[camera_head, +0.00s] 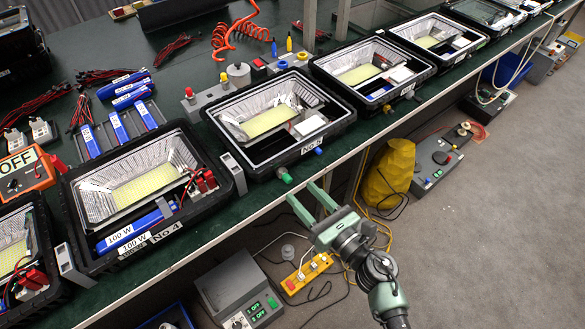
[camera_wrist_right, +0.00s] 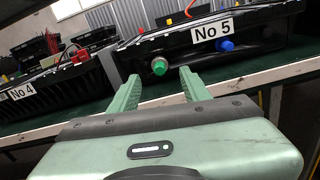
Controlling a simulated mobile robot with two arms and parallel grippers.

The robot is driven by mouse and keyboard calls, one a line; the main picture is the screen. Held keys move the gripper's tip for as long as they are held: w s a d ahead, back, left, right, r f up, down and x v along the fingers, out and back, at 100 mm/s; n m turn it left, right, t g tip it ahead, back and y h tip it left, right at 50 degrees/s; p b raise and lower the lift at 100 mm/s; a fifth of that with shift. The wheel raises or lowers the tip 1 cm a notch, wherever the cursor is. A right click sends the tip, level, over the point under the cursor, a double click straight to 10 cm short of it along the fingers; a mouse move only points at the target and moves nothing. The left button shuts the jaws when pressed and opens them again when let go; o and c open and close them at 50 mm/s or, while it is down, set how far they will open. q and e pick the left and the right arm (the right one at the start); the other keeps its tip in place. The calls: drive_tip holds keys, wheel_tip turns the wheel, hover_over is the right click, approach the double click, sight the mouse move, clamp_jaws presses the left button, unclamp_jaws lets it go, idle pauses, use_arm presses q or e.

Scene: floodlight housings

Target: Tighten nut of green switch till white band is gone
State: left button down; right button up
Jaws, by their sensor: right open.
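The green switch (camera_head: 285,175) sits on the front side of the black floodlight housing labelled No 5 (camera_head: 275,110). In the right wrist view the green switch (camera_wrist_right: 159,66) faces me, with a pale ring around its base. I cannot clearly tell a white band from the nut there. A blue switch (camera_wrist_right: 226,44) is to its right, under the No 5 label. My right gripper (camera_head: 302,197) is open and empty, in front of and below the green switch, apart from it. In the wrist view its two green fingers (camera_wrist_right: 162,84) stand either side of the switch. My left gripper is not in view.
The green bench edge (camera_head: 215,235) runs below the housings. Housing No 4 (camera_head: 75,215) stands to the left, and more housings stand to the right.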

sight(290, 181)
drive_tip(key=x, duration=0.6)
drive_tip(key=shift+w+a+p, duration=0.15)
drive_tip(key=shift+a+p, duration=0.1)
drive_tip(key=shift+p, duration=0.15)
clamp_jaws()
